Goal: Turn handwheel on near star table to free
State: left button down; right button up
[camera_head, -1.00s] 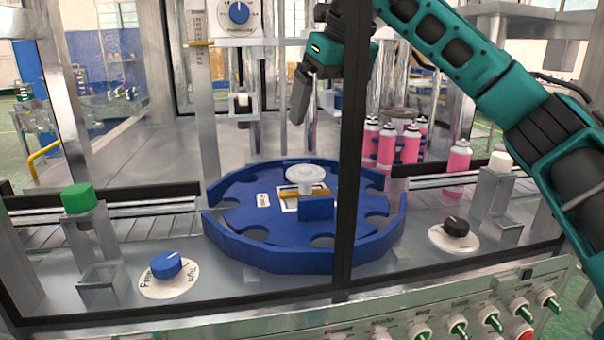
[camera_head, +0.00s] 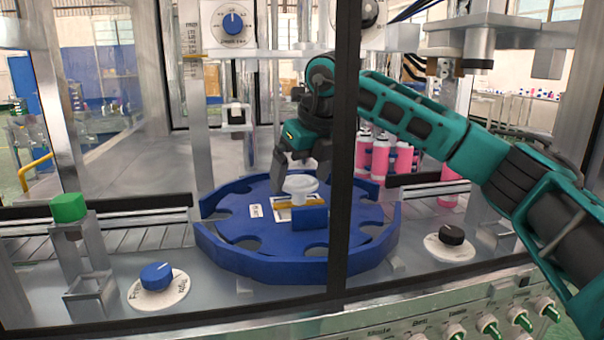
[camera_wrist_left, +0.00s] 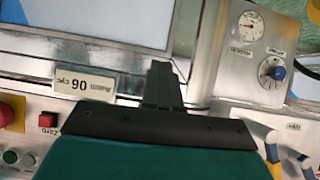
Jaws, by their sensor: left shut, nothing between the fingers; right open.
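The near star table (camera_head: 265,262) is a round blue disc with notches around its rim, in the middle of the head view. Its white handwheel (camera_head: 301,187) stands on a short stem at the centre. My right gripper (camera_head: 299,172) is open just above and behind the handwheel, with one finger on its left side. The dark frame post partly hides the gripper; I cannot tell whether a finger touches the wheel. My left gripper (camera_wrist_left: 164,72) shows only in the left wrist view, shut and empty in front of a machine panel.
A dark upright post (camera_head: 344,150) crosses in front of the table. A blue knob (camera_head: 157,277) and a black knob (camera_head: 451,235) sit on the deck. A gauge (camera_wrist_left: 251,25) and a red button (camera_wrist_left: 6,114) are near my left gripper.

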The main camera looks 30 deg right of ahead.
jog(key=shift+c, duration=0.4)
jog(key=c, duration=0.9)
